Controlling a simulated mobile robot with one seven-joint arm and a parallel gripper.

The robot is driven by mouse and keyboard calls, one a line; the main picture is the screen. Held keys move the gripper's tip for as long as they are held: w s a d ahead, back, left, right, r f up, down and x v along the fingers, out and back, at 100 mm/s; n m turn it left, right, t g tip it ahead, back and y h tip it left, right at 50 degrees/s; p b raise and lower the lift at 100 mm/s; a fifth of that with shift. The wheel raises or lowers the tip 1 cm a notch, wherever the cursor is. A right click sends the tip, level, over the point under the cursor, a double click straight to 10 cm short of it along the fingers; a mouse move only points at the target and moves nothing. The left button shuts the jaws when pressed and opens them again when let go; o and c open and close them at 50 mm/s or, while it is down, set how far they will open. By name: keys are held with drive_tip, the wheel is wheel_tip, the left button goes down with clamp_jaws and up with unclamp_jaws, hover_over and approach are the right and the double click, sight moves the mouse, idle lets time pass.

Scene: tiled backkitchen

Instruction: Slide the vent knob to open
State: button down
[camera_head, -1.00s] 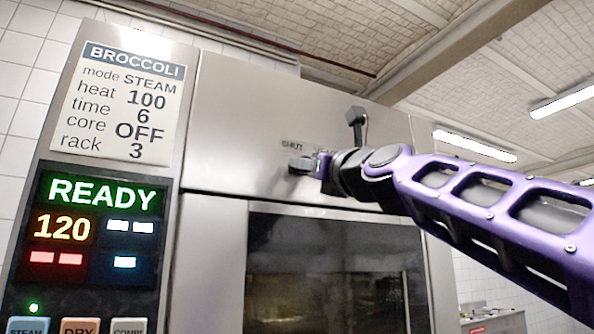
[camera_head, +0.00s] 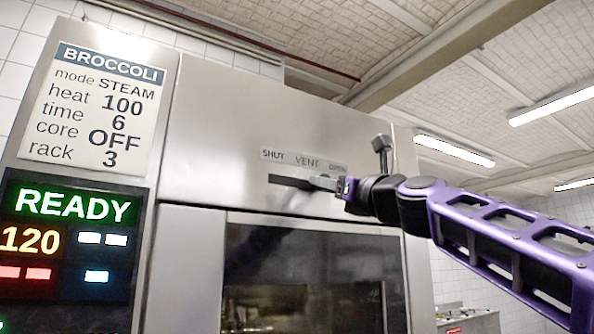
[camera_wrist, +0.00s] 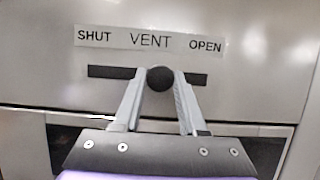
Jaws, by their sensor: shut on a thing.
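The vent knob (camera_wrist: 160,78) is a round black knob in a dark horizontal slot (camera_wrist: 110,72), a little right of the slot's middle in the wrist view. A label strip (camera_wrist: 150,40) above reads SHUT at left, VENT in the middle and OPEN at right. My gripper (camera_wrist: 159,88) is shut on the knob, one finger on each side. In the head view my gripper (camera_head: 325,183) is at the slot (camera_head: 286,181), whose left part is bare.
The oven's dark glass door (camera_head: 300,265) lies below the vent panel. A lever-like handle (camera_head: 381,150) stands out just above my wrist. The control panel (camera_head: 70,230) is at left, showing READY and 120, under a BROCCOLI card (camera_head: 95,105).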

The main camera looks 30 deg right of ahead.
drive_tip(key=d+p, duration=0.1)
drive_tip(key=d, duration=0.4)
drive_tip(key=shift+d+p, duration=0.4)
drive_tip(key=shift+c, duration=2.3)
unclamp_jaws()
drive_tip(key=shift+d, duration=0.1)
drive_tip(key=b+v, duration=0.2)
drive_tip(key=v, duration=1.5)
drive_tip(key=shift+f+b, duration=0.15)
drive_tip(key=shift+b, duration=0.15)
drive_tip(key=shift+s, duration=0.15)
